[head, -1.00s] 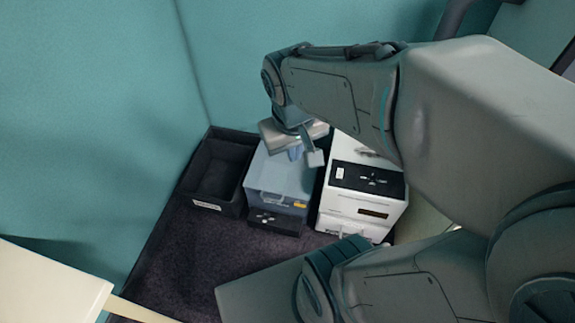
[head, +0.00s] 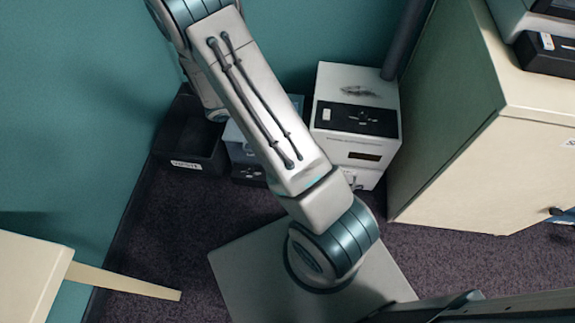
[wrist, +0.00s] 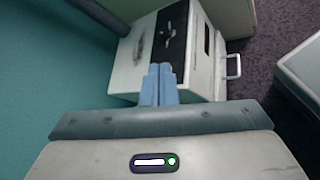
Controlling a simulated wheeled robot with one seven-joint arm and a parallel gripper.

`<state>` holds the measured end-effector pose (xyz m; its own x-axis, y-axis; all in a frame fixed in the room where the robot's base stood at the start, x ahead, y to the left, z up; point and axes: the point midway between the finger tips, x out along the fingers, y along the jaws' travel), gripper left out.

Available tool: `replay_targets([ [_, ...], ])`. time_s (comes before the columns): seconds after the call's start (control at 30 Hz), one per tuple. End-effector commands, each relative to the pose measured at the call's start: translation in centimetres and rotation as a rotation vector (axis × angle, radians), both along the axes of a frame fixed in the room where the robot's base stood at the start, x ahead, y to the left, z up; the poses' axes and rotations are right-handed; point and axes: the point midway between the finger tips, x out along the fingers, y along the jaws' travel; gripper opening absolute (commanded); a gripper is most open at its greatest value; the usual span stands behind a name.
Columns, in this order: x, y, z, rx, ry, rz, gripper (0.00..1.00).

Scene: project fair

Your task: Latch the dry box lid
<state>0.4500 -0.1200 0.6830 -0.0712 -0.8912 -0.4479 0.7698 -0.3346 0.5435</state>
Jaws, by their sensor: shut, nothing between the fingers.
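The blue-grey box (head: 236,150), which I take to be the dry box, stands on the floor between a black bin and a white machine. My arm hides most of it in the head view, including nearly all of its lid, so I cannot see the latch or whether the lid is shut. My gripper (wrist: 158,84) shows in the wrist view with its two blue fingers together and nothing between them. Behind the fingertips is the white machine (wrist: 128,75); I cannot tell how far away it is. The gripper is hidden in the head view.
The white machine (head: 355,149) with a black top panel stands right of the blue-grey box. The black bin (head: 174,149) is to its left, by the teal wall. A cream cabinet (head: 450,165) stands at right. Dark carpet (head: 170,240) is open in front.

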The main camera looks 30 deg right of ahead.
Motion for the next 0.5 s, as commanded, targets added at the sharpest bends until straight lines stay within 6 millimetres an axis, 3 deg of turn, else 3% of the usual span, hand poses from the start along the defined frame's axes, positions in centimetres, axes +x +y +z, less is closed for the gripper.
replay_targets([
  [0.03,0.6,-0.1,-3.0,-0.043,0.039,0.053,0.0],
  [0.27,3.3,-0.3,-12.5,-0.206,0.167,0.315,0.0],
  [0.5,4.6,0.3,-23.8,-0.329,0.294,0.62,0.0],
])
